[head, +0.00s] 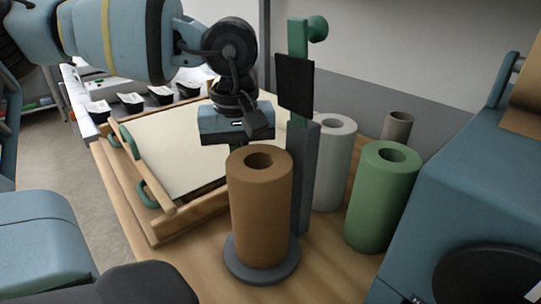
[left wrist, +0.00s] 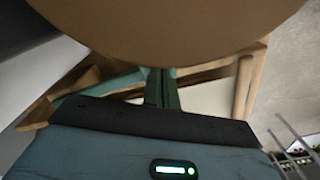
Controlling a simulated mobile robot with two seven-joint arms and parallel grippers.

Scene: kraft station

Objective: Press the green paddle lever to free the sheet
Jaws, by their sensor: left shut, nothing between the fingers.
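A green lever (head: 298,38) with a rounded green end stands upright at the top of a grey post (head: 302,180), with a black plate across it. A brown paper roll (head: 261,205) stands upright on a round grey base (head: 261,262), close to the post. My left gripper (left wrist: 162,88) is shut and empty. In the head view its body is behind the roll, left of the post and below the lever; its fingertips are hidden there. The brown roll (left wrist: 170,25) fills the top of the left wrist view. A cream sheet (head: 175,150) lies in a wooden frame. My right gripper is not in view.
The wooden frame (head: 160,220) has green handles on its left side. Green (head: 382,198), white (head: 332,165) and grey-brown (head: 397,127) rolls stand right of the post. A blue body (head: 470,190) bounds the right.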

